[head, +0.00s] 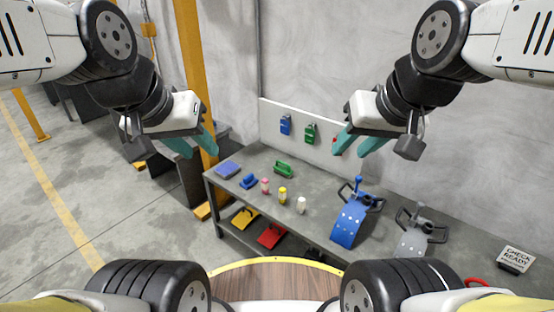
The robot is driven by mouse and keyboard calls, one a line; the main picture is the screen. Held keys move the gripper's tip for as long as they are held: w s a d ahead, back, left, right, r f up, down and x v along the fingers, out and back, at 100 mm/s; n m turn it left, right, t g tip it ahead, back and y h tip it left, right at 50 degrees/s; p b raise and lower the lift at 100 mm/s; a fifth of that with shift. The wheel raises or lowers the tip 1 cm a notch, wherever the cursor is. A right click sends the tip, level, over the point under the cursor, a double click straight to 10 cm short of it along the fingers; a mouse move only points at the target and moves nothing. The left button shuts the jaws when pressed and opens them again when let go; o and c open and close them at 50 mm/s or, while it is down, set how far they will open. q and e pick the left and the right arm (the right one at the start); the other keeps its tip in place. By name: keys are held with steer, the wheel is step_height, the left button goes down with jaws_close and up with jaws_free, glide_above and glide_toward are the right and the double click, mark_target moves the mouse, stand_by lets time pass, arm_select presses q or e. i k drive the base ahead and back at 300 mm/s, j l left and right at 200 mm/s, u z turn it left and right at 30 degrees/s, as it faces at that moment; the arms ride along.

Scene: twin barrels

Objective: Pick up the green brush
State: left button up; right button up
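The green brush (283,169) lies on the grey workbench (330,190), near its back edge and below the upright board. Nothing covers it. My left gripper (201,155) hangs in the air to the left of the brush, with its teal fingers apart and nothing between them. My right gripper (350,155) hangs in the air to the right of the brush, also with its fingers apart and empty. Neither gripper touches the brush.
A blue brush (248,181), a blue sponge-like block (228,169) and small bottles (283,196) stand near the green brush. A blue curved stand (350,220) is further right. A white board (295,137) with padlocks rises behind. Yellow and red items (271,236) lie on the lower shelf.

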mark_target(286, 172)
steer(key=u, duration=4.75)
steer(key=z, duration=4.75)
steer(key=i+j+z, duration=0.1)
steer(key=i+z, duration=0.3)
